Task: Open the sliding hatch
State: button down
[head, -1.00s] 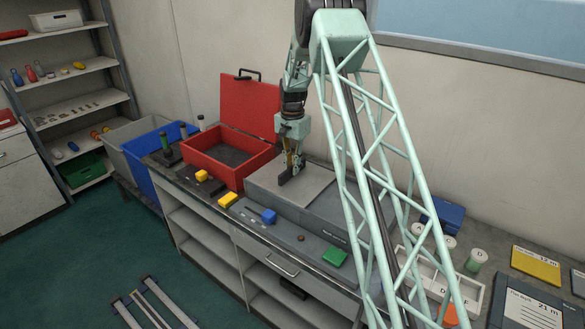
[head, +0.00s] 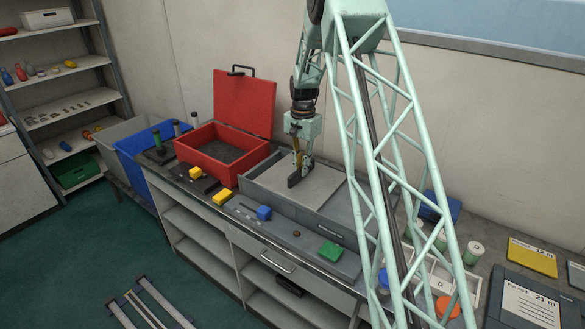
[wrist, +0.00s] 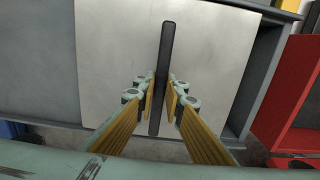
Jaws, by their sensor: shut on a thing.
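The sliding hatch (head: 318,190) is a pale grey flat panel on top of a grey box (head: 345,236) on the bench. A dark bar handle (head: 294,181) stands on it. My gripper (head: 301,170) is shut on this handle, with a finger on each side. In the wrist view the handle (wrist: 166,45) runs between the yellow-padded fingers of my gripper (wrist: 160,95). A narrow gap shows between the hatch (wrist: 215,60) and the box rim, on the side towards the red case. What lies inside the gap is too dark to tell.
The open red case (head: 205,165) stands left of the box, its lid upright. A white tray (head: 465,290) with jars stands right, partly behind my arm.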

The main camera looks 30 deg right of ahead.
jog(key=s+d+b, duration=0.1)
jog(key=s+d, duration=0.2)
jog(key=s, duration=0.3)
jog(key=s+d+b, duration=0.1)
jog(key=s+d, duration=0.2)
jog(key=s, duration=0.3)
jog(key=s+d+b, duration=0.2)
jog(key=s+d, duration=0.1)
jog(key=s, duration=0.3)
jog(key=shift+s, duration=0.15)
jog(key=c, duration=2.7)
grip_release()
jog(key=shift+r, duration=0.1)
jog(key=shift+r, duration=5.9)
